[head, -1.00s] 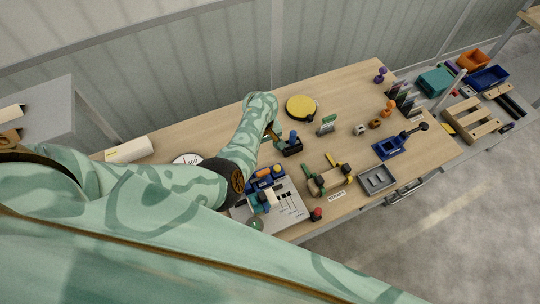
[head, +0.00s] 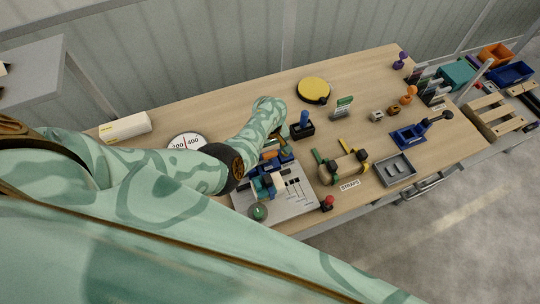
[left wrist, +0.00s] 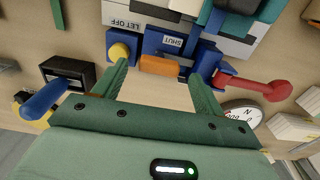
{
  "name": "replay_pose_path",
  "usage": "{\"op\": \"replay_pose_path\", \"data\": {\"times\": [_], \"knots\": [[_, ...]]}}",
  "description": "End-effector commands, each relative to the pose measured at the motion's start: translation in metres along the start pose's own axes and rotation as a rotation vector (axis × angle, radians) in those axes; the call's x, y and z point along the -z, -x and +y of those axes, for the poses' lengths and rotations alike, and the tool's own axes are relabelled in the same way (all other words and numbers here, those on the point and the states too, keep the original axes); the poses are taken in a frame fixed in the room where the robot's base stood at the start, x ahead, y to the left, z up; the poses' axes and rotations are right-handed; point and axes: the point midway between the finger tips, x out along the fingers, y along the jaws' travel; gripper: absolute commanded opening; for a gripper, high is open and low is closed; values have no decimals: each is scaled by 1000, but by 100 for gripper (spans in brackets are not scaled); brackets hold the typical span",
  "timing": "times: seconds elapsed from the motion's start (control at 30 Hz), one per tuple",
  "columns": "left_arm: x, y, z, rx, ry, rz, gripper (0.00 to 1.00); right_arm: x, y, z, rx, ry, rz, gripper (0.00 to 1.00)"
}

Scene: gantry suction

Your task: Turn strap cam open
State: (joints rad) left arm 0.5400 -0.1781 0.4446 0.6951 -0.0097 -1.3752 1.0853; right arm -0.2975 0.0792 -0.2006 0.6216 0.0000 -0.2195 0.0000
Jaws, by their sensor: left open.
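My left gripper (head: 278,141) is open and empty, hanging over the back edge of a grey fixture board (head: 295,201). In the left wrist view its green fingers (left wrist: 161,78) are apart. An orange piece (left wrist: 159,66) lies just beyond and between the fingertips, apart from them. It sits by a blue block marked SHUT (left wrist: 172,42). To its left is a blue block (left wrist: 110,38) with a yellow knob (left wrist: 119,51); to its right is a red lever (left wrist: 268,90). No part is labelled as the strap cam. In the head view the hand and forearm partly hide these parts.
A joystick box (head: 302,129) stands close behind my gripper, and a dial (head: 186,142) lies left. A wooden roll with straps (head: 343,166), a red button (head: 327,203) and a grey tray (head: 396,169) are to the right. A yellow disc (head: 313,90) lies at the back.

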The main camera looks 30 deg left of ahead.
Motion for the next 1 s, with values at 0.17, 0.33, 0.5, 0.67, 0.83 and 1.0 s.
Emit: {"op": "replay_pose_path", "data": {"times": [0.17,0.33,0.5,0.67,0.83,1.0], "knots": [[0,-17,0,1,0,0,71,-7,-17,-2,2,0,-8,56],[0,-17,0,0,0,0,71,-7,-18,-2,2,0,-8,56],[0,-17,0,0,0,0,71,-7,-18,-2,2,0,-8,56],[0,-17,0,0,0,0,29,-7,-18,-2,2,0,-8,56],[0,-17,0,1,-2,0,26,-6,-18,-2,1,0,-7,56],[0,-16,0,1,-27,0,26,-5,-16,-1,1,0,-6,56]]}}
